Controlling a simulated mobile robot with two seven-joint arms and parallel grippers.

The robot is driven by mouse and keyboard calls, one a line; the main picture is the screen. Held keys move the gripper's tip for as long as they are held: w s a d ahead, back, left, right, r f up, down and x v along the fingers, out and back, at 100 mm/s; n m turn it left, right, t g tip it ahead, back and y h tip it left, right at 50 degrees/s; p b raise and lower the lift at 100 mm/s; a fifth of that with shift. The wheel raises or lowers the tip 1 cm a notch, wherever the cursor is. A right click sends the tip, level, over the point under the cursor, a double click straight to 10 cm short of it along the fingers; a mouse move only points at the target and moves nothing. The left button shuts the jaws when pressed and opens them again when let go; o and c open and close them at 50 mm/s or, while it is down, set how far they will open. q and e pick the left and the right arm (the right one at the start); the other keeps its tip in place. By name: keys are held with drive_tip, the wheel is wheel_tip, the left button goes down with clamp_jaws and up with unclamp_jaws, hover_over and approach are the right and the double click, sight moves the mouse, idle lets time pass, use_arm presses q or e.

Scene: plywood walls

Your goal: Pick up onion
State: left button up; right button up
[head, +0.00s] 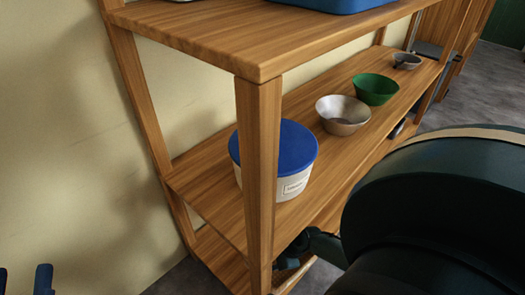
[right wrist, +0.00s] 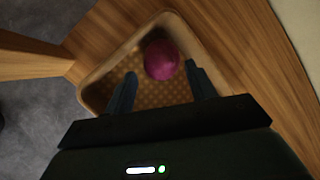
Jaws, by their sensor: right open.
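A round purple-red onion (right wrist: 161,60) lies in a shallow tray with a light rim (right wrist: 92,97) and a dotted bottom, seen in the right wrist view. My right gripper (right wrist: 161,82) is open, its two dark fingers pointing into the tray. The onion shows just beyond and between the fingertips, not gripped.
A wooden shelf unit (head: 215,182) stands by a pale wall. A front post (head: 257,180) stands near my right arm.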

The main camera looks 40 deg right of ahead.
drive_tip(key=b+x, duration=0.2)
drive_tip(key=x, duration=0.1)
drive_tip(key=shift+w+f+b, duration=0.2)
drive_tip(key=shift+f+b, duration=0.15)
drive_tip(key=shift+w+a+f, duration=0.1)
drive_tip(key=shift+w+f, duration=0.1)
use_arm(q)
drive_tip(key=r+m+h, duration=0.2)
drive_tip(key=r+m+t+h, duration=0.1)
drive_tip(key=r+m+h, duration=0.1)
drive_tip(key=shift+a+r+m+h, duration=0.2)
drive_tip(key=shift+m+h, duration=0.1)
drive_tip(key=shift+h, duration=0.1)
use_arm(e)
drive_tip(key=shift+c, duration=0.3)
drive_tip(key=c, duration=0.6)
